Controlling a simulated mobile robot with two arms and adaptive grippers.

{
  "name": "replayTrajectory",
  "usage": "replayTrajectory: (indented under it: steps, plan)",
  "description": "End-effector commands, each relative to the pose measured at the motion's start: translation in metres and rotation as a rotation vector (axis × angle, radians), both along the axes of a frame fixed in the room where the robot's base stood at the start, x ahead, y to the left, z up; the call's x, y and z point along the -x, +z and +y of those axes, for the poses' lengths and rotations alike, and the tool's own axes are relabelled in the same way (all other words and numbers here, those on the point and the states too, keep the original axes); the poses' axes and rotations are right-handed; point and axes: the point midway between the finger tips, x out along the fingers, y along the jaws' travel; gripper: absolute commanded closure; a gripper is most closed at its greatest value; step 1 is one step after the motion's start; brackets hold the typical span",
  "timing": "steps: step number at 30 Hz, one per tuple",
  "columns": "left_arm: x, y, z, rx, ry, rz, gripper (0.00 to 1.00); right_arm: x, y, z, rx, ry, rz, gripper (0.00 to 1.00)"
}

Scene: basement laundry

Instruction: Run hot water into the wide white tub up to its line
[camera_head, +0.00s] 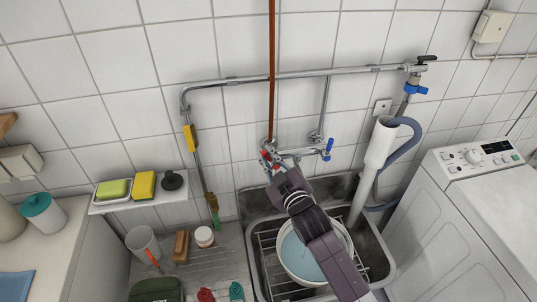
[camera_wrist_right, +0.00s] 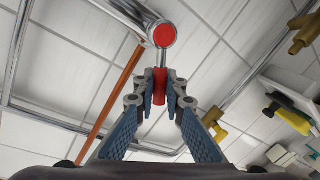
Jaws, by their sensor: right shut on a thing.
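The wide white tub (camera_head: 341,232) stands on a rack in the sink, partly behind my right arm. Its inside shows a pale blue surface that looks like water; I cannot make out a line. My right gripper (camera_head: 268,164) is at the wall mixer, shut on the red hot tap handle (camera_wrist_right: 159,88), below the tap's red cap (camera_wrist_right: 165,36) in the wrist view. The blue cold tap (camera_head: 327,151) is to the right and untouched. My arm hides most of the spout, and I cannot see a stream. My left gripper is out of view.
A white standpipe (camera_head: 379,147) with a grey hose is right of the mixer, beside the washing machine (camera_head: 462,205). A shelf with sponges (camera_head: 145,185) is on the left.

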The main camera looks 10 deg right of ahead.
Motion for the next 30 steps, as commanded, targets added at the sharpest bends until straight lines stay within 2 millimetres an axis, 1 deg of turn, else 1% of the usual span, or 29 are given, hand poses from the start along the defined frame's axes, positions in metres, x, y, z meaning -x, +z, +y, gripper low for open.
replayTrajectory:
  steps: [8, 9, 13, 14, 23, 26, 30]
  plan:
    - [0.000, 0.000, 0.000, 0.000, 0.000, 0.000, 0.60, 0.000, 0.001, 0.000, 0.001, 0.001, -0.001, 1.00]
    - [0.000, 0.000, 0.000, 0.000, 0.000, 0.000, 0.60, 0.000, 0.001, 0.000, 0.000, 0.001, -0.001, 0.88]
    - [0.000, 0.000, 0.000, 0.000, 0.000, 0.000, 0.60, 0.000, 0.001, 0.000, 0.000, 0.001, -0.001, 0.73]
    - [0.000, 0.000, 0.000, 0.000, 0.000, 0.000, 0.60, 0.000, 0.001, 0.000, 0.000, 0.001, -0.001, 0.72]
    - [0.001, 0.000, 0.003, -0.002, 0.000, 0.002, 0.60, 0.001, 0.000, 0.000, 0.000, 0.001, -0.001, 0.72]
    - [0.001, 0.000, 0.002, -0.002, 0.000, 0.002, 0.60, 0.007, 0.000, -0.002, 0.000, 0.000, 0.000, 0.72]
    - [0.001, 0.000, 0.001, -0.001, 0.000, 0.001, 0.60, 0.026, 0.001, -0.007, 0.000, 0.000, 0.001, 0.72]
